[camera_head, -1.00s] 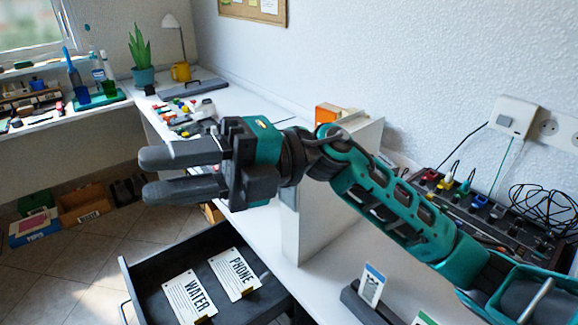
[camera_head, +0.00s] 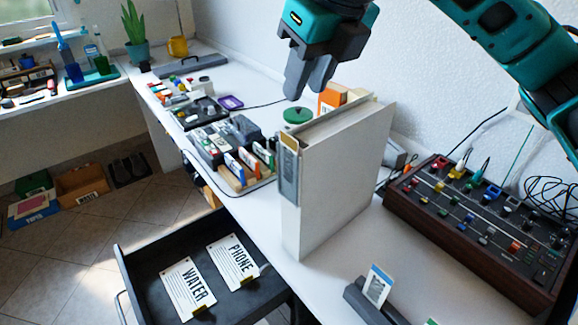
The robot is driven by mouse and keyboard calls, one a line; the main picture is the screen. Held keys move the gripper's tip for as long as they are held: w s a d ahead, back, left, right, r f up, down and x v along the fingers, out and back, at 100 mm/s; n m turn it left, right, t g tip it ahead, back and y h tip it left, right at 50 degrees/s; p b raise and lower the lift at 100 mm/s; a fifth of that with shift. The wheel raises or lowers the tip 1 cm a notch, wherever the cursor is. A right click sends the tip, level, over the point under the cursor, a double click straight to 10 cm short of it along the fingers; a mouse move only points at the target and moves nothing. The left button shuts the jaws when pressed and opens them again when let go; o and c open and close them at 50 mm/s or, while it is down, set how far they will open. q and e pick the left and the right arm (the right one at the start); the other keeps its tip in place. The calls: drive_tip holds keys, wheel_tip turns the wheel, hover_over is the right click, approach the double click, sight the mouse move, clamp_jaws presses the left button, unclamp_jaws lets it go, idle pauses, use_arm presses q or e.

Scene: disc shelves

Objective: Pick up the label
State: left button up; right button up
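Several things could be the label, and I cannot tell which one is meant. Two white cards, the WATER card (camera_head: 187,288) and the PHONE card (camera_head: 232,262), lie in the open dark drawer (camera_head: 150,262). A small blue-topped card (camera_head: 377,285) stands in a dark holder (camera_head: 365,303) at the bottom. My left gripper is out of view.
The tall white panel (camera_head: 342,185) stands on the white desk. A control box with knobs and cables (camera_head: 480,230) is at right. An orange box (camera_head: 330,98) and a green round lid (camera_head: 298,115) are just below my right gripper. Dark devices (camera_head: 225,140) fill the desk left of the panel.

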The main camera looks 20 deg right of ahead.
sight(289, 136)
drive_tip(key=x, duration=0.9)
drive_tip(key=shift+s+f, duration=0.25)
drive_tip(key=shift+f, duration=0.1)
clamp_jaws()
